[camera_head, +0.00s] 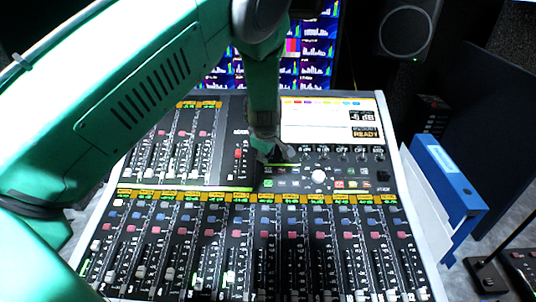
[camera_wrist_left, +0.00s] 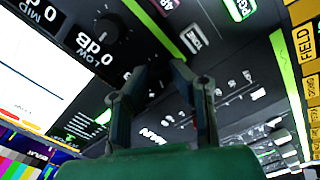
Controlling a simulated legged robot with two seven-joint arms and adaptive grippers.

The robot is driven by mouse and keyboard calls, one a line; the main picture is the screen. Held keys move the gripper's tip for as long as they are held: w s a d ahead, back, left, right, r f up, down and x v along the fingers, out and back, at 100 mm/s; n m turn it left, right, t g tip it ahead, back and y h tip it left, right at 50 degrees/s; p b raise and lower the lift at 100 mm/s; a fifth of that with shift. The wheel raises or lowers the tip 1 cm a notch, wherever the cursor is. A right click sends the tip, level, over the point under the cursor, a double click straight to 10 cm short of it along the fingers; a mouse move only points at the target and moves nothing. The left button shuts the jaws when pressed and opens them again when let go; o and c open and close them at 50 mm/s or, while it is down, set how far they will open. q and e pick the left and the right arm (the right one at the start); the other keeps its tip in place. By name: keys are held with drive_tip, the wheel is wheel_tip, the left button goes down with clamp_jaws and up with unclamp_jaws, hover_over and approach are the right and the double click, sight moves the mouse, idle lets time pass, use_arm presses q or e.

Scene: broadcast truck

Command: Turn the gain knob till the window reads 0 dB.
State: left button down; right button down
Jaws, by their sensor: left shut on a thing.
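The readout window (camera_head: 362,116) is on the right of the white screen at the back of the mixing console and appears to read -6 dB, with READY below it. My left gripper (camera_head: 270,153) comes down at the left end of the knob row under the screen. In the left wrist view its two fingers (camera_wrist_left: 160,74) are shut on the gain knob (camera_wrist_left: 154,86), which is dark and mostly hidden between them. A neighbouring dark knob (camera_wrist_left: 107,28) is beside a LOW 0 dB label. My right gripper is not in view.
The console (camera_head: 225,186) has several faders and buttons in front of the gripper. A blue binder (camera_head: 447,172) is at the right edge, a speaker (camera_head: 405,30) behind. Colourful monitors (camera_head: 318,45) stand behind the console.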

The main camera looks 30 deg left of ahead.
use_arm(q)
drive_tip(key=c, duration=1.4)
unclamp_jaws()
drive_tip(key=shift+w+a+r, duration=0.2)
drive_tip(key=shift+r, duration=0.1)
drive_tip(key=shift+c, duration=0.2)
drive_tip(key=shift+s+f, duration=0.1)
drive_tip(key=shift+f, duration=0.05)
drive_tip(key=v, duration=1.1)
drive_tip(key=shift+d+r, duration=0.15)
drive_tip(key=shift+r, duration=0.25)
drive_tip(key=shift+s, duration=0.1)
drive_tip(key=shift+f, duration=0.15)
